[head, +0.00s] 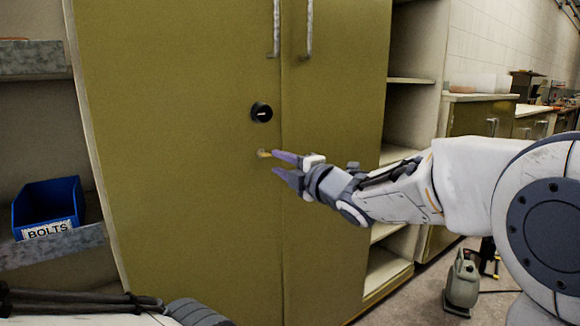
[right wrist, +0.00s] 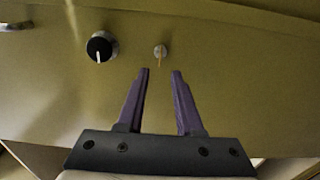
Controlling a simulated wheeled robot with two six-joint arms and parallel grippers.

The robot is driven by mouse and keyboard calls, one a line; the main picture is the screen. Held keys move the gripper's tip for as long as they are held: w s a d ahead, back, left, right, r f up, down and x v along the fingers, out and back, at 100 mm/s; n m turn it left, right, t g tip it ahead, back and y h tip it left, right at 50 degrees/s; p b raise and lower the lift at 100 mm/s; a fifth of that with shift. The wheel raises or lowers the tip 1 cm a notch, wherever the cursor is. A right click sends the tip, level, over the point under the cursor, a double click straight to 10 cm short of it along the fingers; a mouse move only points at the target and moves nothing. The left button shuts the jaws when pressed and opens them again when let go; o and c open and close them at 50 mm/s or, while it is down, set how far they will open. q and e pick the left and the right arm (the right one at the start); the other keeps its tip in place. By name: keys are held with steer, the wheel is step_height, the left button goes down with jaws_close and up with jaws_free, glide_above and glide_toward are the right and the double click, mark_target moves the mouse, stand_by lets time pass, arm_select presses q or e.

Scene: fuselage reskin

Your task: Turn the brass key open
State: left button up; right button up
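The brass key (head: 264,153) sits in the left door of the olive-green cabinet (head: 180,120), below a round black knob (head: 261,112). In the right wrist view the key (right wrist: 160,54) shows as a small light disc with a thin orange-brass piece, and the knob (right wrist: 101,47) is to its left. My right gripper (head: 275,164) is close to the key, on its right. Its purple fingers (right wrist: 161,72) are apart with nothing between them, and the key lies just beyond the tips. My left gripper does not show clearly; only part of my left arm is at the bottom left.
Two vertical metal handles (head: 276,28) (head: 309,28) are at the top of the cabinet doors. A blue bin (head: 48,205) labelled BOLTS stands on a shelf at the left. Open shelves (head: 410,80) and a counter are at the right. A grey-green canister (head: 463,280) is on the floor.

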steer(key=v, duration=0.4)
steer(key=shift+s, duration=0.1)
steer(key=s+a+f+m+g+h, duration=0.1)
steer(key=s+f+m+g+h, duration=0.25)
steer(key=s+f+m, duration=0.5)
steer(key=s+a+f+m+g+h, duration=0.1)
steer(key=s+f+m+g+h, duration=0.4)
steer(key=f, duration=0.6)
steer(key=s+d+f+m+g, duration=0.1)
steer(key=s+f+m+g, duration=0.15)
steer(key=s, duration=0.85)
steer(key=s+d+f+m+g, duration=0.1)
steer(key=s+f+g, duration=0.3)
steer(key=s, duration=0.6)
step_height(320, 180, up, 35)
steer(key=p, duration=3.6)
steer(key=shift+r, duration=0.2)
steer(key=shift+s, duration=0.1)
